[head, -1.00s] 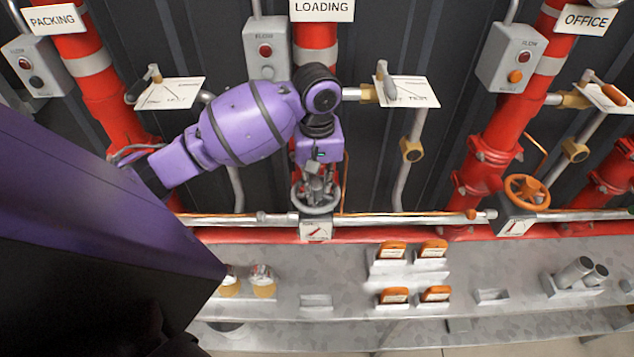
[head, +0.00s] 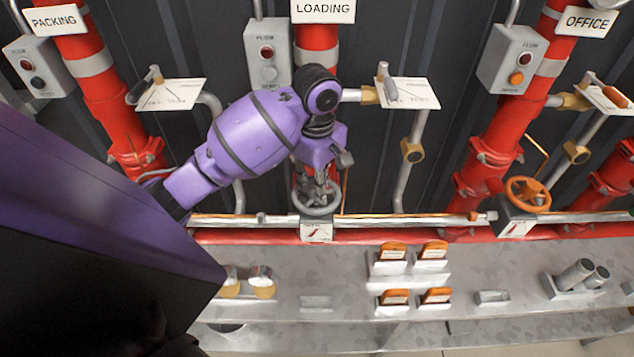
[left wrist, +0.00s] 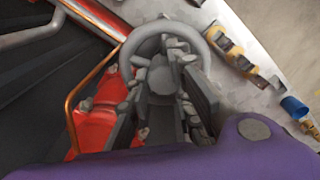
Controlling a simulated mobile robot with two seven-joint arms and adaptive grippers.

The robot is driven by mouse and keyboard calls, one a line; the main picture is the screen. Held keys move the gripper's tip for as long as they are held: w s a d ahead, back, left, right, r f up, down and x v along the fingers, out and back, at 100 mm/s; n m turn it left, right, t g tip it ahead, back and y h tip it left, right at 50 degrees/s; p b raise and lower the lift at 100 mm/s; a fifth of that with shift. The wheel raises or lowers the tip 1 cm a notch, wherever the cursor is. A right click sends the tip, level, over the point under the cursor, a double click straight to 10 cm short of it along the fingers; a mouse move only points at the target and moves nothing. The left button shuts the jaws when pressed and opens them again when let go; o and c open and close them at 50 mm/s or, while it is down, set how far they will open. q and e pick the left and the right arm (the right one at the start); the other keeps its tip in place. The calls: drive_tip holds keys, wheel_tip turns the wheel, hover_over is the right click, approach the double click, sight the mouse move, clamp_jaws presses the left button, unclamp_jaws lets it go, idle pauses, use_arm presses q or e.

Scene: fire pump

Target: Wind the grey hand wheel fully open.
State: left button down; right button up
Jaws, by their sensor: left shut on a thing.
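The grey hand wheel (head: 316,201) sits low on the red pipe under the LOADING sign (head: 322,10). It also shows in the left wrist view (left wrist: 134,46), where its rim rings my fingers. My left gripper (head: 319,190) points down at the wheel from above. In the left wrist view, my left gripper's fingers (left wrist: 165,85) reach the wheel's middle and are shut on the wheel. The exact contact is partly hidden by the fingers. A dial plate (head: 316,231) with a red pointer is just below the wheel. My right gripper is not in view.
An orange hand wheel (head: 527,193) stands on the OFFICE pipe at the right. A horizontal grey pipe (head: 400,218) runs past the wheels. A grey shelf (head: 345,280) below holds orange-topped tags (head: 393,250) and cylinders (head: 573,274). A lever valve (head: 386,78) is right of my forearm.

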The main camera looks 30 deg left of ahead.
use_arm(q)
drive_tip(key=n, duration=0.2)
drive_tip(key=f+n, duration=0.1)
drive_tip(key=n, duration=0.1)
drive_tip(key=s+f+n, duration=0.1)
drive_tip(key=n, duration=0.2)
drive_tip(key=shift+d+f, duration=0.1)
drive_tip(key=shift+f, duration=0.05)
drive_tip(key=c, duration=1.7)
unclamp_jaws()
drive_tip(key=shift+o, duration=1.2)
drive_tip(key=shift+w, duration=0.2)
drive_tip(key=shift+w+r, duration=0.1)
drive_tip(key=shift+r, duration=0.2)
drive_tip(key=shift+c, duration=0.9)
drive_tip(key=shift+r, duration=0.1)
drive_tip(key=shift+c, duration=0.2)
